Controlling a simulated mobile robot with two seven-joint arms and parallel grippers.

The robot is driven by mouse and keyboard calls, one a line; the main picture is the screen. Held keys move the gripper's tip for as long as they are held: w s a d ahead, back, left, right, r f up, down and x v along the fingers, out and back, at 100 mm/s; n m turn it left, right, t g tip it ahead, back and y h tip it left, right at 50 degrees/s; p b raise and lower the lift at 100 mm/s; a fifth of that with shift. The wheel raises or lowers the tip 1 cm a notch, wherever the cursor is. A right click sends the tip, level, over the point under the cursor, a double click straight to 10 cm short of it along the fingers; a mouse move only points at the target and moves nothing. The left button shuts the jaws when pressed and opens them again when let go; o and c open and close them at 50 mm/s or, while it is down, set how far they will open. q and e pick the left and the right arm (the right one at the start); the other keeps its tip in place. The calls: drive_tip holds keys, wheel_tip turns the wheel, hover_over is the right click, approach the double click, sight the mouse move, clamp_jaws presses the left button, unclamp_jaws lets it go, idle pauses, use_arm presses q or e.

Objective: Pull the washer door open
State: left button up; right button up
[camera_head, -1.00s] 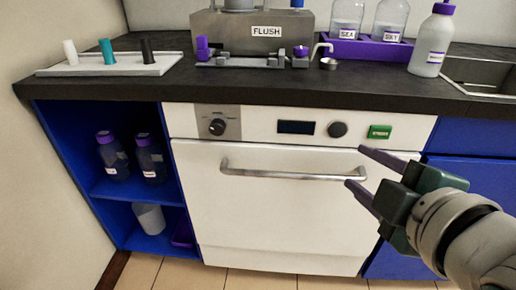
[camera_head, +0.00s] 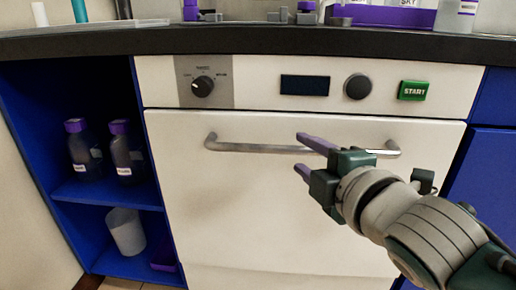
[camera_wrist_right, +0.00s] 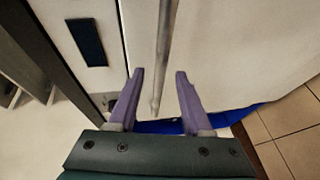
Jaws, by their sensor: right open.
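The white washer door (camera_head: 260,215) is shut flush under its control panel. Its metal bar handle (camera_head: 260,148) runs level across the upper part of the door. My right gripper (camera_head: 304,155) is open in front of the door's middle, with its purple fingers pointing left and the handle partly hidden behind them. In the right wrist view the handle (camera_wrist_right: 163,60) runs up between the lines of the two open fingers (camera_wrist_right: 158,75), and nothing is gripped. I cannot tell the exact gap between fingers and bar. My left gripper is not in view.
The control panel has a dial (camera_head: 203,87), a dark display (camera_head: 305,85), a knob (camera_head: 358,86) and a green START button (camera_head: 413,90). The black countertop (camera_head: 250,40) juts out above. An open blue shelf (camera_head: 100,193) with bottles (camera_head: 84,152) stands at left.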

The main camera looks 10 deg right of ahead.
sight(299, 152)
drive_tip(key=shift+b+x, duration=0.65)
drive_tip(key=shift+x, duration=1.15)
clamp_jaws()
drive_tip(key=shift+f, duration=0.1)
